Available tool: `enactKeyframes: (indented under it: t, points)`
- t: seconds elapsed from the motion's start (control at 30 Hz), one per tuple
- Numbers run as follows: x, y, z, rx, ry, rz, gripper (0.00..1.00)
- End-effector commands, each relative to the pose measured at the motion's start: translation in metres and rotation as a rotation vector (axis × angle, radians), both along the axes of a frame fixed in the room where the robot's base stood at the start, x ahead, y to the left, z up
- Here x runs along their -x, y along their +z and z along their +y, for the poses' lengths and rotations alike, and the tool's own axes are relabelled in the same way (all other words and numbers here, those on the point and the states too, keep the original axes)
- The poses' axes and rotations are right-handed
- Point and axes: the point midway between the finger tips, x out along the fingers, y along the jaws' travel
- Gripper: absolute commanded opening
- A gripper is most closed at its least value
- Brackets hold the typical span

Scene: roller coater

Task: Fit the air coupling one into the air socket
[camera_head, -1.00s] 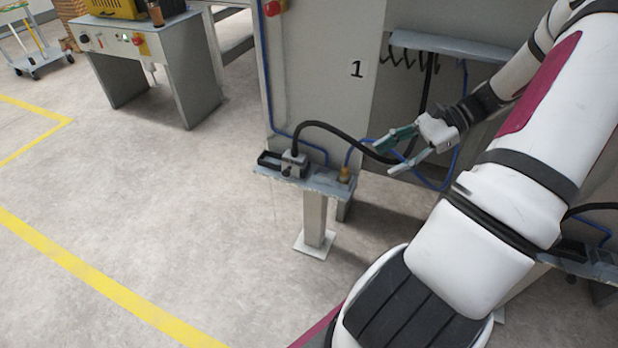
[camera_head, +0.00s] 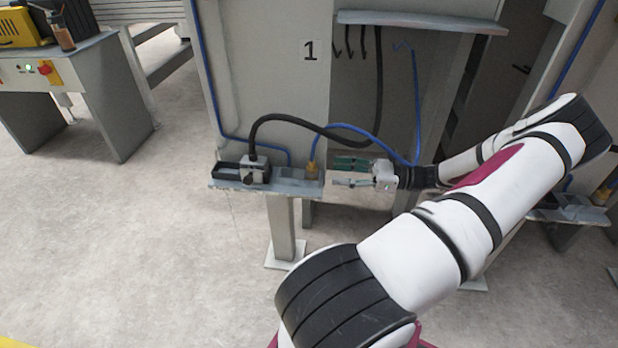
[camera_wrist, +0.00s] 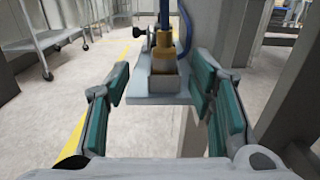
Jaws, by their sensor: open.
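The air coupling (camera_head: 311,169) is a brass-coloured fitting with a blue hose (camera_head: 345,127) rising from it. It stands upright at the right end of a small grey shelf (camera_head: 293,186). In the wrist view the coupling (camera_wrist: 163,55) stands in a grey bracket (camera_wrist: 164,84), straight ahead. I cannot make out a separate air socket or tell whether the coupling is seated in one. My gripper (camera_head: 345,173) is level, just right of the shelf, pointing left at the coupling. Its green-padded fingers are spread and empty, one on each side in the wrist view (camera_wrist: 160,78), short of the coupling.
A grey connector block (camera_head: 255,171) with a thick black cable stands on the shelf's left part. Behind is a grey cabinet panel (camera_head: 285,80) marked 1. Black hooks and cables hang under a ledge (camera_head: 420,20). The floor in front is clear.

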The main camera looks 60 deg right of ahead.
Motion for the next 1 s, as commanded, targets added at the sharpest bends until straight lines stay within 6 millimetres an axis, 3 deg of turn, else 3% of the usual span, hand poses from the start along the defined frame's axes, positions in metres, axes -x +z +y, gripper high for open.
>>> enactKeyframes:
  t: [0.1, 0.37, 0.7, 1.0]
  points:
    - [-0.017, -0.002, 0.007, 0.0, 0.001, 0.0, 0.49]
    - [-0.034, -0.002, 0.014, 0.001, 0.002, 0.001, 0.49]
    - [-0.075, -0.004, 0.025, 0.001, 0.001, 0.0, 0.49]
    - [-0.08, -0.003, 0.026, 0.002, 0.0, 0.002, 0.49]
